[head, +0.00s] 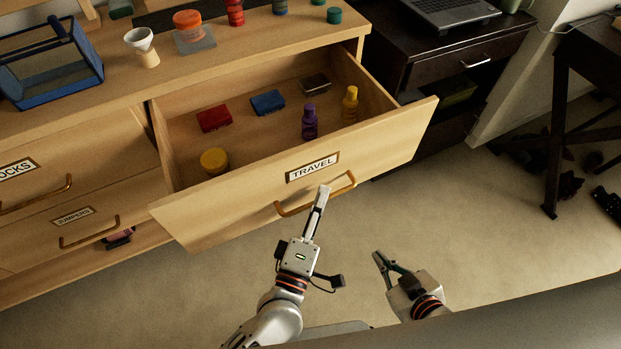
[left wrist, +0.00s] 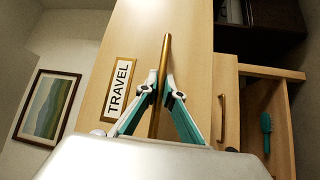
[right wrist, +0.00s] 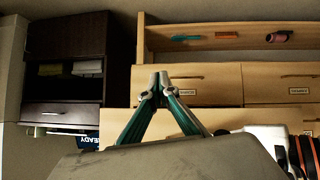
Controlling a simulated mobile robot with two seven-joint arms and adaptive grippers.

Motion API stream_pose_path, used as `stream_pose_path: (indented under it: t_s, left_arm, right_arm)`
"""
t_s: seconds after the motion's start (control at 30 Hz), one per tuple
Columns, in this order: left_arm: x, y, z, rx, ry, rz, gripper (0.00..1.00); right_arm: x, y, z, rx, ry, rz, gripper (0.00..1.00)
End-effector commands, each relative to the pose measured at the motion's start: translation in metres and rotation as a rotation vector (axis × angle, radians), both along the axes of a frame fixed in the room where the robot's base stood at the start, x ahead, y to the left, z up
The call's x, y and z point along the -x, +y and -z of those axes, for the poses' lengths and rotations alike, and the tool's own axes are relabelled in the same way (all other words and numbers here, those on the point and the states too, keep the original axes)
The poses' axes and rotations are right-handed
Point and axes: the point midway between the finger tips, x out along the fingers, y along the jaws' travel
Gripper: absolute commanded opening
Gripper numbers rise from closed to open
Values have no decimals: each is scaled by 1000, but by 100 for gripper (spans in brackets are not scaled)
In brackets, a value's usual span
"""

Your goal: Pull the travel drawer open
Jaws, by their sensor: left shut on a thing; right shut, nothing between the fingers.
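The travel drawer (head: 230,209) stands far out of the wooden dresser, with its inside in plain view. Its front carries a TRAVEL label (head: 313,168) and a brass bar handle (head: 290,210). My left gripper (head: 322,192) is shut on the handle, and in the left wrist view the fingers close around the brass bar (left wrist: 165,60). The label (left wrist: 118,88) lies beside it there. My right gripper (head: 381,260) is shut and empty, low over the floor to the right of the left one. Its closed fingertips (right wrist: 160,80) show in the right wrist view.
The drawer holds red (head: 214,118) and blue (head: 267,102) boxes, purple (head: 309,122) and yellow (head: 350,103) bottles, a yellow jar (head: 214,161) and a dark tin (head: 315,84). A dark cabinet (head: 450,55) stands at right.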

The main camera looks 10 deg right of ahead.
Motion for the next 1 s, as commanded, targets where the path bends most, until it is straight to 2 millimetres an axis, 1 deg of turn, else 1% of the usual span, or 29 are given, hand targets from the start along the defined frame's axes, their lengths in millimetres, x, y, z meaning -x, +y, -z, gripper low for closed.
stream_pose_path:
  t_s: [0.03, 0.1, 0.3, 0.4, 0.63, 1.0]
  left_arm:
    - [10, -3, 0, 1, 2, 1, 0]
    - [21, -7, 0, 0, 1, 2, 0]
    - [47, -16, 1, 1, 3, 1, 0]
    - [57, -19, 0, 0, 1, 1, 0]
    - [68, -22, 0, -1, 1, 1, 0]
    - [70, -23, 0, 0, 0, 1, 0]
  right_arm:
    - [2, 0, 1, 1, 4, 0, 0]
    - [4, -1, 3, 2, 9, 0, 0]
    - [7, -1, 3, 3, 14, 0, 0]
    - [7, -2, 3, 4, 13, -1, 0]
    - [5, -3, 2, 9, 9, -5, 0]
    - [-1, -4, -2, 10, -4, -6, 0]
